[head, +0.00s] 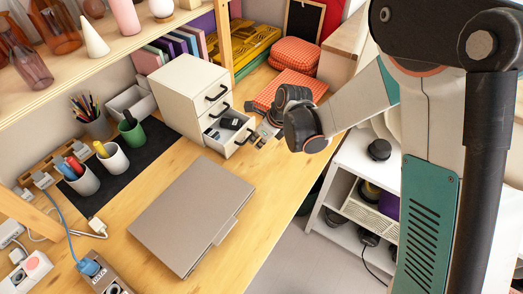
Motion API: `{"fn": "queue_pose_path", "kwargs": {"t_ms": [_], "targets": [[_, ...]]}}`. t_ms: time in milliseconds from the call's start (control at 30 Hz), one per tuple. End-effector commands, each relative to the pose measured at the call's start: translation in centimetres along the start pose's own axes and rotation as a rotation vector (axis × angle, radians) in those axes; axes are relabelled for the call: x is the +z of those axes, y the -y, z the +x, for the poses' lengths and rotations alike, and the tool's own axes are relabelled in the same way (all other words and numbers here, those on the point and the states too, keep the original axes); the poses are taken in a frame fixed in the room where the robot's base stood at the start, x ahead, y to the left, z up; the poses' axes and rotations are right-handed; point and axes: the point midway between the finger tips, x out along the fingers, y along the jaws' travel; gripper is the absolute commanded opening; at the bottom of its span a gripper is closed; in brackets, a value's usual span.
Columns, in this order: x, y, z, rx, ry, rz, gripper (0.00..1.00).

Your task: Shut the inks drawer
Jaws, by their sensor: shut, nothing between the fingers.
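A small white drawer cabinet (178,95) stands on the wooden desk, with dark handles on its right-facing front. Its lowest drawer (233,147) is pulled out, with small dark items inside. The drawers above it look shut. No label is readable, so I cannot tell by name which is the inks drawer. My gripper (258,136) is shut and empty, just right of the open drawer's front, close to its handle. I cannot tell whether it touches. My wrist hides part of the desk behind it.
A closed grey laptop (190,215) lies on the desk in front of the cabinet. Pen cups (113,159) stand on a dark mat to the left. Red patterned boxes (295,53) are behind. A white shelf unit (345,160) stands right of the desk.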

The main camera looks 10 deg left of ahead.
Motion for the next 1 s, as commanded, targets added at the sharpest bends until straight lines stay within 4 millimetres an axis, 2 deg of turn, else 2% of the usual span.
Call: {"fn": "queue_pose_path", "kwargs": {"t_ms": [200, 433, 633, 1000], "targets": [[4.3, 0.2, 2.1, 0.002, 0.0, -0.004, 0.0], [7.4, 0.4, 3.6, 0.0, 0.0, -0.002, 0.0], [8.6, 0.4, 4.2, 0.0, 0.0, -0.002, 0.0], [9.0, 0.4, 4.3, -0.001, 0.003, -0.001, 0.0]]}}
